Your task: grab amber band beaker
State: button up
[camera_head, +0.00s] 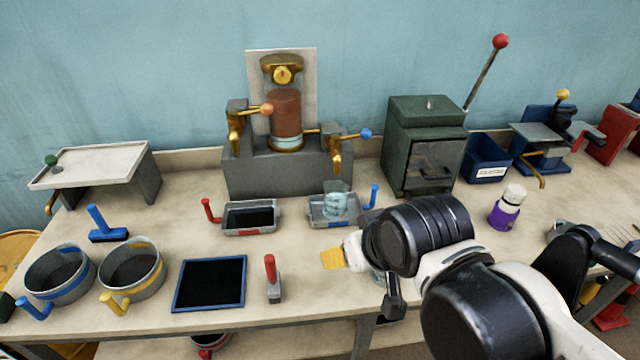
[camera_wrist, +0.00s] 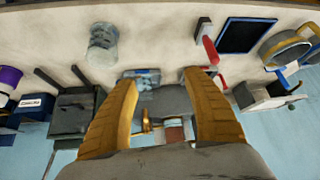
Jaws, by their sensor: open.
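The amber band beaker (camera_head: 146,283) is a grey metal pot with an amber band and a yellow handle. It stands upright at the table's front left in the head view, open at the top with a dark inside. A similar blue-banded beaker (camera_head: 75,290) with a blue handle stands close on its left. My gripper (camera_head: 334,258) is well to the right of the amber beaker, apart from it, past the black tray. In the wrist view, its two yellow fingers (camera_wrist: 160,80) are spread wide with nothing held between them.
A blue-rimmed black tray (camera_head: 209,284) and a red-handled tool (camera_head: 273,282) lie between the beaker and my gripper. A clear glass jar (camera_wrist: 102,46) stands near my gripper.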

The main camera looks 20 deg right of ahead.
aim_at(336, 192)
jog(key=i+l+z, duration=0.1)
jog(key=l+z, duration=0.3)
jog(key=i+l+z, duration=0.1)
jog(key=l+z, duration=0.35)
